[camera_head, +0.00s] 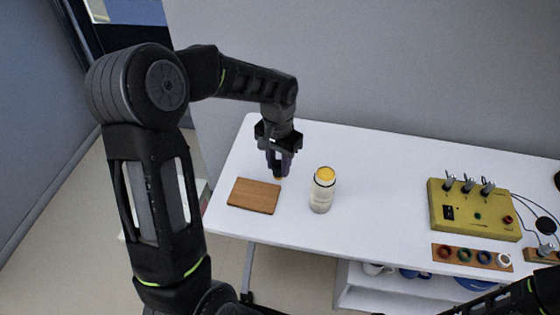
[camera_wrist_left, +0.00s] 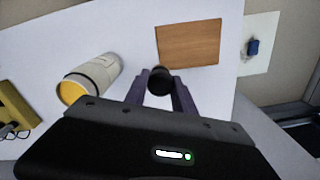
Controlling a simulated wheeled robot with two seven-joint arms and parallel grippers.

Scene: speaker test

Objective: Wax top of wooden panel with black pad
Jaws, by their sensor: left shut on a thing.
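The wooden panel (camera_head: 254,196) lies flat on the white table near its left end; it also shows in the left wrist view (camera_wrist_left: 188,42). My left gripper (camera_head: 280,168) points down by the panel's far right corner, between the panel and the jar. It is shut on the round black pad (camera_wrist_left: 160,81), seen between its fingertips in the left wrist view. The clear jar (camera_head: 322,192) with yellow content on top stands upright right of the panel. My right gripper is not in view.
A yellow box with levers (camera_head: 472,211) stands on the table (camera_head: 380,180) at the right. A wooden strip with coloured rings (camera_head: 471,257) lies in front of it. The table between jar and box is clear. A shelf with dishes (camera_head: 372,291) is below.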

